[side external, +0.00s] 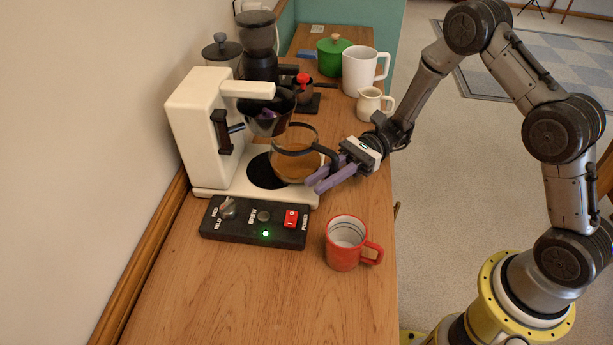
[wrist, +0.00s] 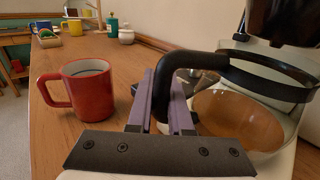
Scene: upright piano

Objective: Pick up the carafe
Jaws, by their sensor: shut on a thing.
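The glass carafe (side external: 296,163) has a black band and black handle and holds some brown liquid. In the side external view it is at the front of the white coffee maker (side external: 205,125), at the edge of the round black hot plate (side external: 262,172). Whether it touches the base is hard to tell. My gripper (side external: 326,180) has purple fingers shut on the carafe's handle from the right. In the wrist view the carafe (wrist: 240,118) is upright on the right, with its handle (wrist: 185,68) between my fingers (wrist: 165,105). The lower handle is hidden by the fingers.
A red mug (side external: 345,243) stands in front of the carafe, near the table's right edge. A black control panel (side external: 255,222) with a lit green light lies before the coffee maker. A small cream jug (side external: 369,104), a white pitcher (side external: 361,72) and a green pot (side external: 333,54) stand behind.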

